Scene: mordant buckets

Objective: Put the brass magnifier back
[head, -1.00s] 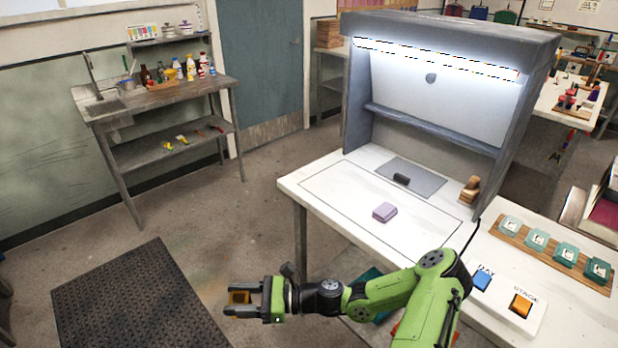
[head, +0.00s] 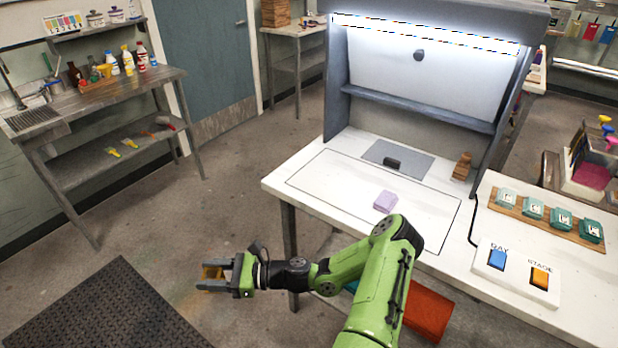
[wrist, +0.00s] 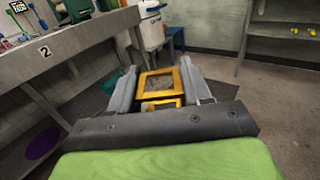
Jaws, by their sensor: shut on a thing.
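The brass magnifier (wrist: 177,82) is a square yellow frame, held between the two fingers of my gripper (wrist: 163,90) in the wrist view. In the head view the magnifier (head: 211,273) shows as a small yellow-brown piece at the end of my gripper (head: 222,275). My gripper is shut on it and holds it above the floor, to the left of the white table (head: 300,190). The magnifier is apart from any surface.
A wooden strip (head: 545,215) carries several green pieces, near a button panel (head: 517,272). Open floor lies left, with a dark mat (head: 120,310).

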